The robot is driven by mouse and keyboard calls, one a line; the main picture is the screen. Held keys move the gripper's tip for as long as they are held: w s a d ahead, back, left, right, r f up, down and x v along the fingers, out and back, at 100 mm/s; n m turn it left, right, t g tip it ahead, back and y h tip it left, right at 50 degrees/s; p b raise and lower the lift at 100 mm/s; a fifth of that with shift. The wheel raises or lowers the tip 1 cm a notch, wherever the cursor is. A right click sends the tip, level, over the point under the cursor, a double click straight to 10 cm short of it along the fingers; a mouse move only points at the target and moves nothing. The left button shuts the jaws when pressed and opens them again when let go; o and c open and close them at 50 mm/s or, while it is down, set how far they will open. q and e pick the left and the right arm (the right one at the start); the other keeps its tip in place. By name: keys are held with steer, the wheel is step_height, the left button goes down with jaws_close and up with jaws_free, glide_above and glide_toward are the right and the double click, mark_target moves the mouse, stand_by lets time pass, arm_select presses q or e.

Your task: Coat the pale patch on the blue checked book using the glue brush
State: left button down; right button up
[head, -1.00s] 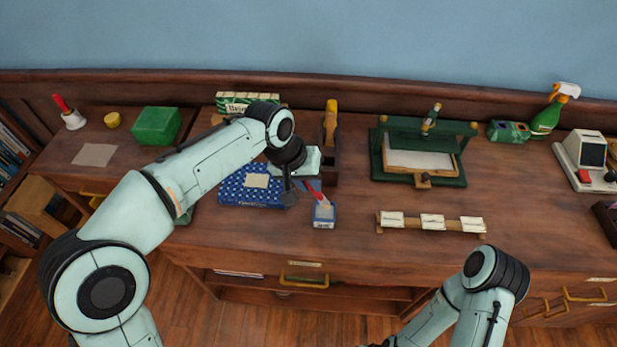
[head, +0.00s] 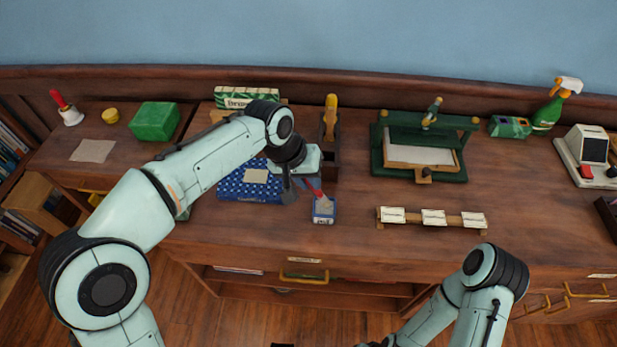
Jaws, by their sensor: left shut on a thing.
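The blue checked book (head: 236,190) lies on the desk left of centre, with a pale patch (head: 255,176) on its top face. My left arm covers part of its far side. My left gripper (head: 302,181) is just right of the book, shut on the glue brush (head: 315,191), whose red part shows beside the fingers. The brush's lower end is at a small blue glue pot (head: 323,211); whether it is inside or just above cannot be told. My right gripper is not in view; only my right arm shows at the bottom right.
A wooden holder with a yellow-handled tool (head: 331,120) stands behind the gripper. A green press (head: 418,150) and a card rack (head: 432,218) are to the right. A green box (head: 155,120) sits left. Desk between pot and rack is clear.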

arm_select(q)
steer(key=shift+f+b, duration=0.3)
steer(key=shift+f, duration=0.2)
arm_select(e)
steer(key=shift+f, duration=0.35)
arm_select(q)
steer(key=shift+f, duration=0.15)
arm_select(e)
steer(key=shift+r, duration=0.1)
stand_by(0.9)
arm_select(q)
step_height(320, 180, up, 4)
steer(key=p, duration=0.3)
steer(key=shift+f, duration=0.1)
steer(key=shift+r+p, duration=1.45)
steer(key=shift+r, duration=0.3)
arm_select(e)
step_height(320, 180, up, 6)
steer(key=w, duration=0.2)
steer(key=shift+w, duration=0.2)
arm_select(q)
steer(key=shift+f, duration=0.1)
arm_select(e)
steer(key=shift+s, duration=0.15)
